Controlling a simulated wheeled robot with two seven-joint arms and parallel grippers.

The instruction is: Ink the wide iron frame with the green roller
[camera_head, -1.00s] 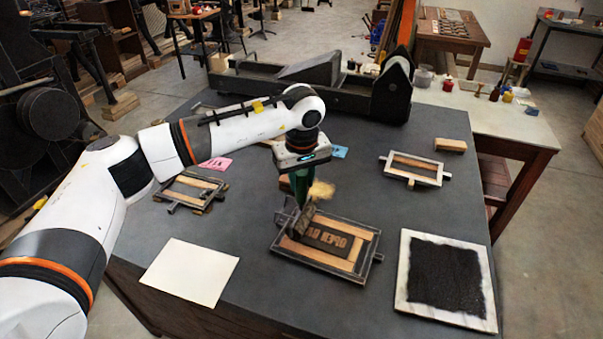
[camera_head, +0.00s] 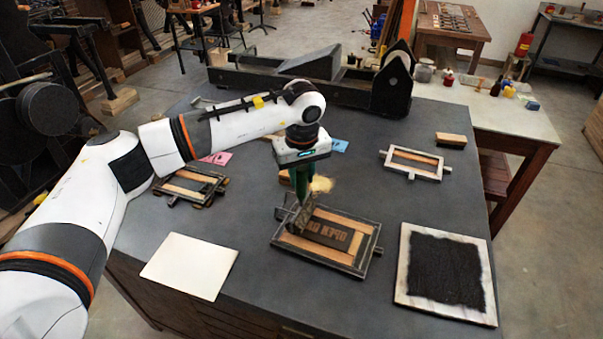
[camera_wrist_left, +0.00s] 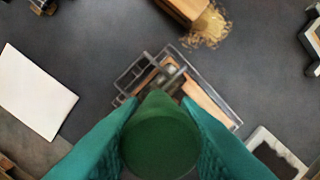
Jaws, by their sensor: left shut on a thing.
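My left gripper (camera_head: 301,182) points down over the far left part of the wide iron frame (camera_head: 322,261). It is shut on the green roller, whose round green handle (camera_wrist_left: 160,138) fills the gap between the fingers in the left wrist view. The roller head (camera_head: 299,213) is at the frame's left end; I cannot tell whether it touches. The frame holds a dark type block (camera_head: 328,232) with raised letters and pale wooden strips around it. The black ink patch (camera_head: 445,268) lies on a white slab to the right. My right gripper is not in view.
A white sheet (camera_head: 190,266) lies front left. Smaller frames stand left (camera_head: 190,187) and right (camera_head: 413,163). A wooden block (camera_head: 451,140) sits farther right. A long dark press (camera_head: 300,84) spans the back.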

